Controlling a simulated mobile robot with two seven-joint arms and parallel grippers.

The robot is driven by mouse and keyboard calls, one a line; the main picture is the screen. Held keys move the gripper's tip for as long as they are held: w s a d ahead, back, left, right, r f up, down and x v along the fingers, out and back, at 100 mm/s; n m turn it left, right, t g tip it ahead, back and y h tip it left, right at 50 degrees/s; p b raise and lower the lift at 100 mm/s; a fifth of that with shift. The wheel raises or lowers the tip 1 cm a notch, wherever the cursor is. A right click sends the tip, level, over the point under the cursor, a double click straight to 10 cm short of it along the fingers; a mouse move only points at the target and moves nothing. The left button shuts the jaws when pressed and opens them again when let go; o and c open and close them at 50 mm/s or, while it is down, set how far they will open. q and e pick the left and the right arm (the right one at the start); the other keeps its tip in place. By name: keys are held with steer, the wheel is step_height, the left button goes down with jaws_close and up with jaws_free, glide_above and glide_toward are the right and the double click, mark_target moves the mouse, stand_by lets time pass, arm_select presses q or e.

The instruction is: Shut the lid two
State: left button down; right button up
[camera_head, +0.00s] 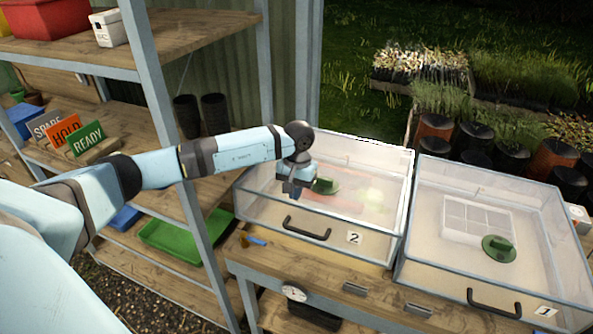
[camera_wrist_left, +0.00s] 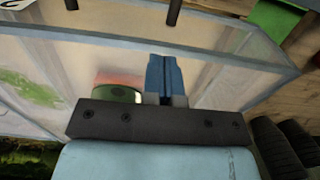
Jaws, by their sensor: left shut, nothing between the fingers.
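The clear box marked 2 (camera_head: 372,248) stands on the wooden bench in the middle of the head view, with a dark handle (camera_head: 307,228) on its front wall. Its clear lid (camera_head: 362,205) looks down over the box; I cannot tell whether a thin gap remains at the rim. A green round vent (camera_head: 326,186) on it also shows in the left wrist view (camera_wrist_left: 118,95). My left gripper (camera_head: 292,192) is shut and empty, pointing down at the lid's left part beside the vent. Its blue fingers show in the wrist view (camera_wrist_left: 165,78). Whether they touch the lid is unclear. My right gripper is out of view.
A second clear box marked 1 (camera_head: 545,311) with a green vent (camera_head: 499,248) stands close on the right. A shelf post (camera_head: 170,130) and shelves with signs and a green tray (camera_head: 172,243) stand at the left. Black pots (camera_head: 477,135) are behind the boxes.

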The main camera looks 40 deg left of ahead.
arm_select(q)
steer(key=shift+s+f, duration=0.1)
steer(key=shift+f, duration=0.6)
steer(key=shift+f, duration=0.15)
